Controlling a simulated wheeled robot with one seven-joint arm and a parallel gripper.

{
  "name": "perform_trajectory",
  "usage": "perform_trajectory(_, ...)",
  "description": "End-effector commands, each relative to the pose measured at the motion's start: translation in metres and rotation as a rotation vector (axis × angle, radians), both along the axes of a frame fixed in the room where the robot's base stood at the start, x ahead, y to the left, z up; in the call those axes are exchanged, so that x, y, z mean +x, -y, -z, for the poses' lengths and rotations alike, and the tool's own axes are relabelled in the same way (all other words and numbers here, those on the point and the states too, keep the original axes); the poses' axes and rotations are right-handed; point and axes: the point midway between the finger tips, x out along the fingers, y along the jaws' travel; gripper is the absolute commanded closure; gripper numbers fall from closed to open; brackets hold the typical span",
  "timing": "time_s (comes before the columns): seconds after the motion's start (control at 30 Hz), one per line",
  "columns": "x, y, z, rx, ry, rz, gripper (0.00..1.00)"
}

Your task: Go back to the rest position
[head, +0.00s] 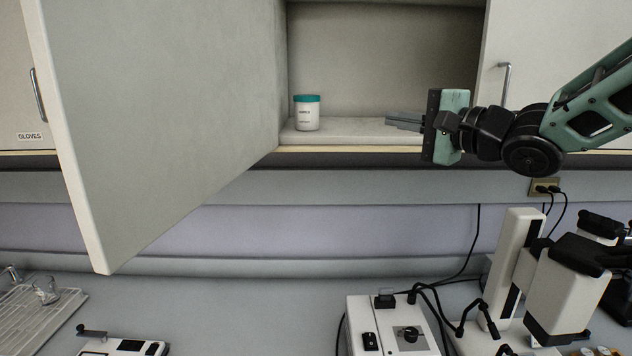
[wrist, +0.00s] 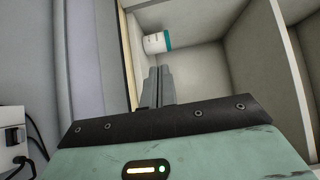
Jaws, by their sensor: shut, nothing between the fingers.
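My gripper (head: 388,121) is shut and empty at the front of an open wall cabinet, to the right of a white jar with a teal lid (head: 307,113). The jar stands upright on the cabinet shelf (head: 350,134), apart from my fingers. In the wrist view, my shut gripper (wrist: 159,72) points into the cabinet, and the jar (wrist: 155,43) lies beyond the fingertips. My arm reaches in from the right.
The cabinet door (head: 160,110) stands open at the left and juts forward. Below are a microscope (head: 560,290) at the right, a white control box (head: 392,330) with cables, a small device (head: 122,347) and a drying rack (head: 40,315) with glassware.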

Motion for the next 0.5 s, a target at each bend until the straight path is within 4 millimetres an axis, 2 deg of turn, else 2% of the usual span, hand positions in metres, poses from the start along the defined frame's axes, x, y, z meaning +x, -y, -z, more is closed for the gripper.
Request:
perform_trajectory(0.07, 0.000, 0.000, 0.000, 0.000, 0.000, 0.000, 1.00)
perform_trajectory(0.27, -0.003, -0.006, 0.018, -0.089, 0.009, 0.034, 1.00)
perform_trajectory(0.5, -0.009, -0.015, 0.047, -0.243, 0.013, 0.075, 1.00)
